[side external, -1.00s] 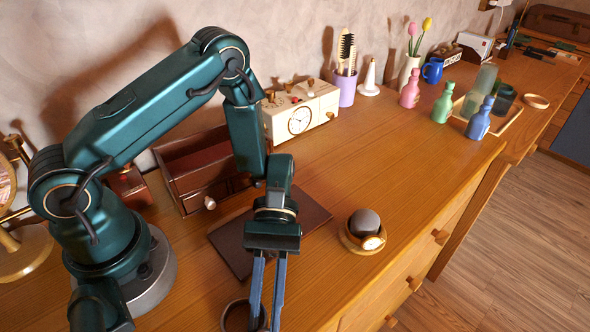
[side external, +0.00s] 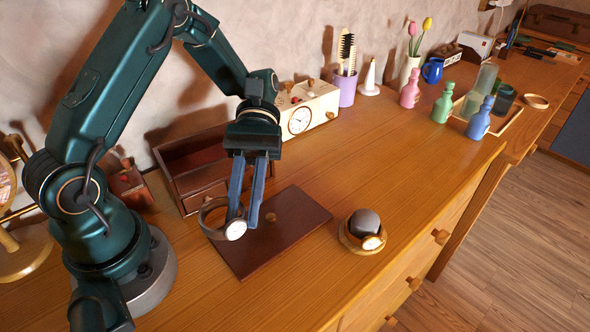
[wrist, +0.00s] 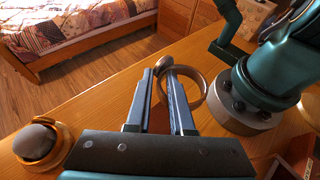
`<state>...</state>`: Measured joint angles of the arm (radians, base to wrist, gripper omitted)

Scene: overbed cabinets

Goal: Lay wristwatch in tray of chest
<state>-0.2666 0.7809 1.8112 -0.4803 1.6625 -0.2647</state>
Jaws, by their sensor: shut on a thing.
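My gripper (side external: 244,221) is shut on a wristwatch (side external: 235,230) with a pale dial and a brown looped strap, held at its dial end. The watch hangs in the air over the left part of a flat dark-brown lid. In the wrist view the strap loop (wrist: 201,96) extends to the right of my gripper (wrist: 166,72). The chest (side external: 189,187) is a dark reddish-brown box behind and left of the gripper. Its tray (side external: 190,152) is open on top, above a drawer front. The gripper hides part of the chest's right side.
The lid (side external: 290,222) with a round knob lies flat on the desk. A second watch (side external: 371,242) rests around a dark dome on a round stand. A cream clock (side external: 318,108) stands right of the chest. The desk's middle right is clear.

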